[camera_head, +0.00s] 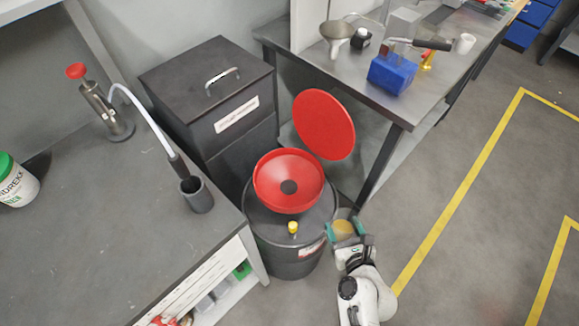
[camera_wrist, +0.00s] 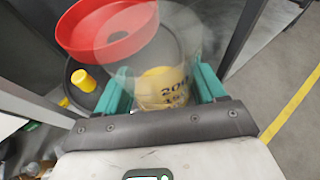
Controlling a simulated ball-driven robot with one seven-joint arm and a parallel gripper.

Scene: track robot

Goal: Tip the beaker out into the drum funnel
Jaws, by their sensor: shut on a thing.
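The beaker (camera_wrist: 165,92) is clear with dark number markings and holds yellow liquid. My gripper (camera_wrist: 164,88) is shut on it, with a green finger on each side. In the head view the beaker (camera_head: 343,228) is at the right edge of the drum, in my gripper (camera_head: 346,231). The red drum funnel (camera_head: 288,181) sits on top of the black drum (camera_head: 287,261), with its round red lid (camera_head: 324,125) standing open behind it. In the wrist view the funnel (camera_wrist: 105,30) is at the upper left, beyond the beaker's rim. I see no liquid pouring.
A yellow cap (camera_head: 293,227) is on the drum top. A grey bench (camera_head: 110,230) is at left, a black bin (camera_head: 208,95) behind, and a metal table (camera_head: 400,108) at back right. Open floor with yellow lines lies at right.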

